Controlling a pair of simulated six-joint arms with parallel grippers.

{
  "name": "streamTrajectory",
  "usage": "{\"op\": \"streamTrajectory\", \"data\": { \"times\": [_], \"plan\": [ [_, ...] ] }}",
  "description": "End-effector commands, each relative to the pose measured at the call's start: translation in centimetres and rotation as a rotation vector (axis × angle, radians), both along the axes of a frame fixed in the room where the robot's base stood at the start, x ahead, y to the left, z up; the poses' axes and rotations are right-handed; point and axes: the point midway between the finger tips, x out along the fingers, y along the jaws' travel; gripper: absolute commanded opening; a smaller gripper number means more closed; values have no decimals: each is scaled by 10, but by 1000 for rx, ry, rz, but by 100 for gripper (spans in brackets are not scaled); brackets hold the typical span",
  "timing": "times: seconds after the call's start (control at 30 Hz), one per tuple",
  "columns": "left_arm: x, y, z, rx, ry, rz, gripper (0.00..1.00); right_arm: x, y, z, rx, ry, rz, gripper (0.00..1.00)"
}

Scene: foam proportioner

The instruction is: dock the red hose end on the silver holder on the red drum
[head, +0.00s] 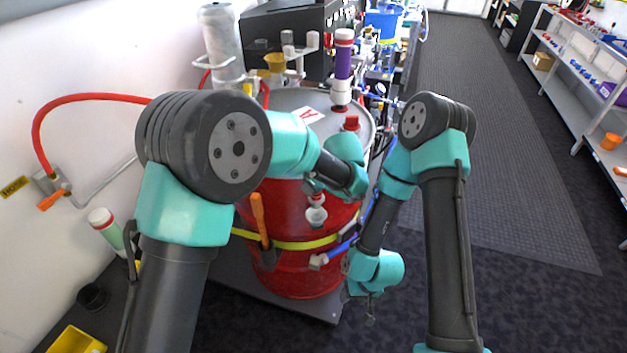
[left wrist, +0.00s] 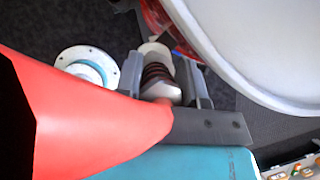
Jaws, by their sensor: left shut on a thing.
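The red drum (head: 300,284) stands in the middle of the head view with a yellow band round it. My left gripper (head: 317,193) is in front of the drum's upper side. In the left wrist view my left gripper (left wrist: 165,80) is shut on the hose end (left wrist: 158,72), which has a dark ribbed part and a pale tip. A large red shape, apparently the hose (left wrist: 75,120), runs from it close to the camera. The pale tip (head: 316,215) points down in the head view. I cannot pick out the silver holder for certain. My right gripper (head: 366,302) hangs low right of the drum; its jaws are unclear.
An orange-handled tool (head: 259,218) and a blue-handled tool (head: 342,249) are at the drum's side. A purple-and-white cylinder (head: 343,65) stands on the drum top. A red hose (head: 85,97) runs from the left wall. The floor to the right (head: 520,290) is clear.

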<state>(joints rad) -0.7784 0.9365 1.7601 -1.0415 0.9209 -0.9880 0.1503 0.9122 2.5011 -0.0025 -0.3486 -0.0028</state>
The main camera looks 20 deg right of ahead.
Motion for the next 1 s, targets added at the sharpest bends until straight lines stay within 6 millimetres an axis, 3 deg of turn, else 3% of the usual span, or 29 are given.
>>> {"op": "streamTrajectory", "data": {
  "times": [0.27, 1.0],
  "plan": [
    [1, 0, -3, 0, -1, 0, 3, 0, 0, 0, 0, 0, 0, 51],
    [1, 0, -55, -1, -2, 0, 3, 0, 0, 0, 0, 0, 0, 51]
  ]
}}
